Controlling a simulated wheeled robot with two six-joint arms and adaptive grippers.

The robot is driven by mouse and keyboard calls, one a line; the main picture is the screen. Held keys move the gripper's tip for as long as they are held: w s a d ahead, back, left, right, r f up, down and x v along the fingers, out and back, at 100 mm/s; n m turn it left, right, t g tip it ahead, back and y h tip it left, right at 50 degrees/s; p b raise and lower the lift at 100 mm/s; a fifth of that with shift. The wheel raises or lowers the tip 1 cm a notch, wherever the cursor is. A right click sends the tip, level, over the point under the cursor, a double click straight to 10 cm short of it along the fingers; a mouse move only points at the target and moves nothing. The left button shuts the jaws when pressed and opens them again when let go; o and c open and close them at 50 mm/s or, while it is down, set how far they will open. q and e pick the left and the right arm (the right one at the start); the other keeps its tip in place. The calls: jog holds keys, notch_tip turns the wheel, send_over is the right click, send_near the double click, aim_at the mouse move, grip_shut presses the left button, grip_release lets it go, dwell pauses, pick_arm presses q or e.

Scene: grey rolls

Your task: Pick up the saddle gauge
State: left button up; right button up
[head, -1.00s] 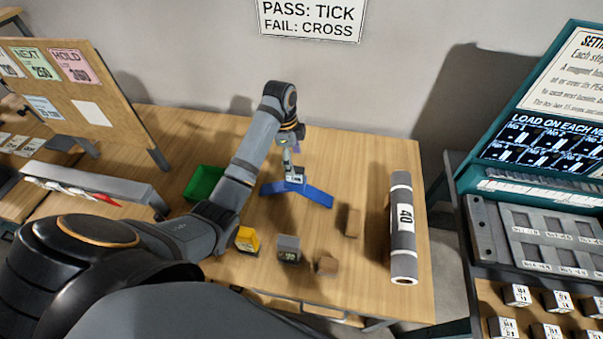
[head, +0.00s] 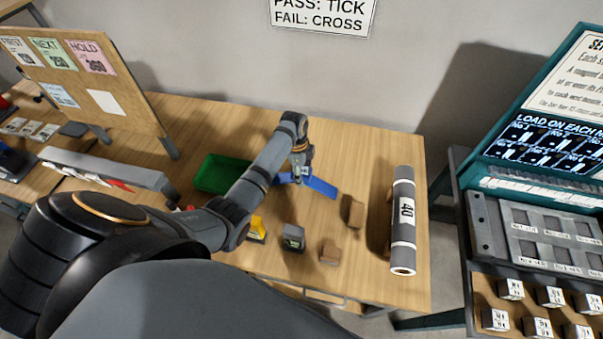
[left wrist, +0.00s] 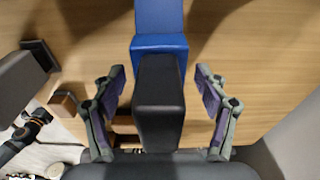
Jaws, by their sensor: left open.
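The saddle gauge (head: 320,186) is a blue angled piece standing on the wooden table, partly hidden behind my left gripper in the head view. My left gripper (head: 302,172) is over it, pointing down. In the left wrist view a blue wing of the gauge (left wrist: 158,18) reaches up from a dark upright block, which seems to be its upper part. The open fingers of my left gripper (left wrist: 161,82) stand on either side of this block, with a visible gap on each side. My right gripper is not in view.
A grey roll marked 40 (head: 404,225) lies at the table's right. A green tray (head: 210,176) is left of my forearm. A yellow block (head: 258,229), a dark grey block (head: 293,237) and brown blocks (head: 330,252) stand near the front edge.

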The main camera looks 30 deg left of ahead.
pick_arm(q)
grip_shut()
jog(key=shift+r, duration=0.1)
dwell(0.3)
jog(key=shift+r, duration=0.1)
jog(key=shift+w+r+b, duration=0.1)
jog(key=shift+r+b, duration=0.2)
jog(key=shift+b, duration=0.05)
jog(key=r, duration=0.1)
jog(key=r+b, duration=0.1)
jog(key=shift+s+a+r, duration=0.15)
jog(key=shift+s+r, duration=0.15)
jog(key=shift+r, duration=0.1)
jog(key=s+a+r+b, duration=0.1)
jog(key=s+a+r, duration=0.1)
jog(key=s+r, duration=0.7)
jog(key=s, duration=0.4)
jog(key=shift+a+r+b, duration=0.2)
jog(key=shift+a+b, duration=0.15)
jog(key=shift+b, duration=0.05)
jog(key=shift+s+r, duration=0.1)
jog(key=shift+s, duration=0.05)
